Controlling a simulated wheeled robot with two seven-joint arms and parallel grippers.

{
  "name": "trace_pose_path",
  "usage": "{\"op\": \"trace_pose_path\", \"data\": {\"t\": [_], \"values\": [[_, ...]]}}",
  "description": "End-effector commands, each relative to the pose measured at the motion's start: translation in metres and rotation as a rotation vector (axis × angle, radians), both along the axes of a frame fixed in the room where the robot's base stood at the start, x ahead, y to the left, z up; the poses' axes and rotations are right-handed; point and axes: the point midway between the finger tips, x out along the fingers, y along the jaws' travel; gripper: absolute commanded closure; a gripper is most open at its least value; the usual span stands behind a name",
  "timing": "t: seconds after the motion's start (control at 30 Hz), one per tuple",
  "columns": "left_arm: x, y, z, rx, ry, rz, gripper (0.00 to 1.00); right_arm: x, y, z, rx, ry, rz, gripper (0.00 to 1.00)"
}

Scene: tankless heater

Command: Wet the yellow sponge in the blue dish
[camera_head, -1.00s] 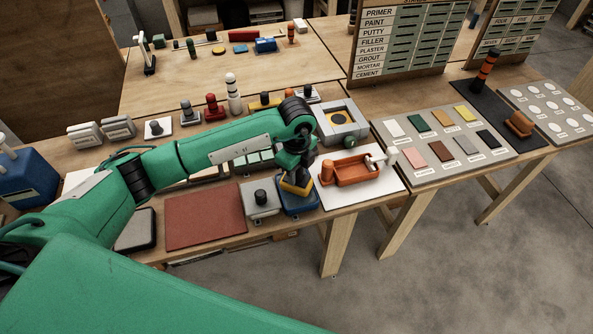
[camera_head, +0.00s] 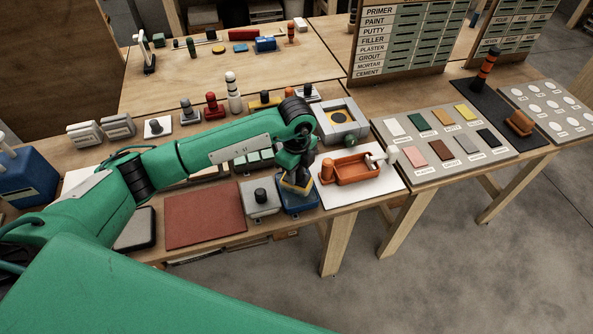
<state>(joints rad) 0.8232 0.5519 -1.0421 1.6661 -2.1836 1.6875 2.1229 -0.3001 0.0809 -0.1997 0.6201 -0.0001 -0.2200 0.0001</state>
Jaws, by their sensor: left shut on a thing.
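The blue dish (camera_head: 297,203) stands near the front edge of the workbench, between a grey block and a white board. My left gripper (camera_head: 296,178) points down over it and is shut on the yellow sponge (camera_head: 295,188), of which only a thin yellow and pale edge shows. The sponge is at the dish's opening. I cannot tell how deep it sits or whether it touches the inside. The dark gripper hides most of the sponge and the dish's inside. My right gripper is not in view.
A grey block with a black knob (camera_head: 261,199) stands close left of the dish. An orange tray (camera_head: 358,169) on a white board is close right. A flat red mat (camera_head: 206,214) lies further left.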

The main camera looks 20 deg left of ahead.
Motion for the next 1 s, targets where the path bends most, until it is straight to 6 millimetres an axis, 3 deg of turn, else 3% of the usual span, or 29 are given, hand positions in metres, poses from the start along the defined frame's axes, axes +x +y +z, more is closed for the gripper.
{"op": "trace_pose_path", "data": {"t": [0.37, 1.0], "values": [[-0.001, 0.000, 0.001, 0.001, 0.003, -0.001, 0.89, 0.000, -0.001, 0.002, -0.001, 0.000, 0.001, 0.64], [0.000, 0.000, 0.052, 0.000, 0.000, -0.001, 0.89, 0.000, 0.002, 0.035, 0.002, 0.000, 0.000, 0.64]]}}
